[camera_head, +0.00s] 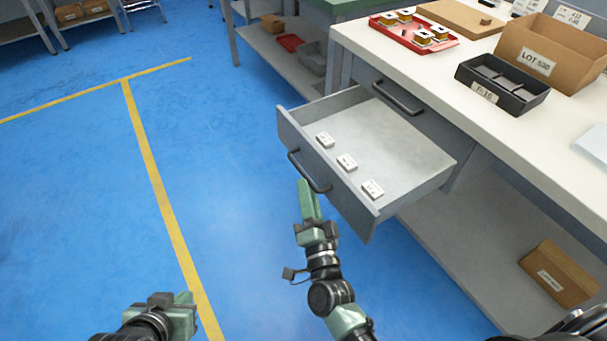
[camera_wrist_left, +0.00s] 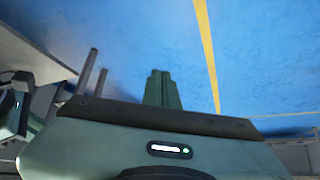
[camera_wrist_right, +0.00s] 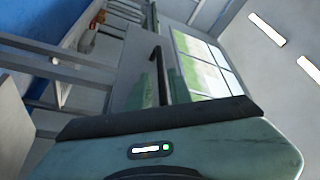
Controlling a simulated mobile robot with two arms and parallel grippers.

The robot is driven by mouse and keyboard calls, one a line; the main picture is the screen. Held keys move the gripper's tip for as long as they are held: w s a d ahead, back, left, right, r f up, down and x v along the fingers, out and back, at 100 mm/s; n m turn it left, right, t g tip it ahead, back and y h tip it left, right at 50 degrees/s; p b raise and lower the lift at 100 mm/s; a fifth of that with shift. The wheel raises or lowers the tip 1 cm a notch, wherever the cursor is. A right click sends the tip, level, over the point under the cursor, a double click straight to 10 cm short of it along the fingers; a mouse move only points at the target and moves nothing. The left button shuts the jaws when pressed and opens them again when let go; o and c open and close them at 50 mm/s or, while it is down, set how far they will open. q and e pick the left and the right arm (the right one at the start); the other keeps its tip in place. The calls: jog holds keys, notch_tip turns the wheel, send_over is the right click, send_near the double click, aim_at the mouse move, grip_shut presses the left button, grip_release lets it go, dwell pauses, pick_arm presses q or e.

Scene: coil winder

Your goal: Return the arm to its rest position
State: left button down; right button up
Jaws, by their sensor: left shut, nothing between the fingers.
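My left gripper (camera_head: 186,300) is low in the head view, over the blue floor, left of the drawer and away from it. In the left wrist view its two fingers (camera_wrist_left: 162,75) are together with nothing between them. My right gripper (camera_head: 304,184) is at the front of the open grey drawer (camera_head: 415,150), close to its dark handle (camera_head: 308,171). In the right wrist view the handle (camera_wrist_right: 156,72) runs up close to the greenish fingers. I cannot tell whether they touch it or how far apart they are.
The drawer juts out from the white workbench (camera_head: 470,75) and holds three small white labelled pieces (camera_head: 346,162). On the bench are a red tray (camera_head: 443,46), a black divided bin (camera_head: 502,85) and a cardboard box (camera_head: 550,50). The floor at left (camera_head: 70,190) is clear.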

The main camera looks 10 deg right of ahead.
pick_arm(q)
jog(key=shift+s+a+f+g, duration=0.2)
jog(key=shift+s+f+g, duration=0.1)
jog(key=shift+s, duration=0.25)
pick_arm(e)
jog(key=shift+v, duration=1.1)
jog(key=shift+w+a+n, duration=0.1)
jog(key=shift+n, duration=0.2)
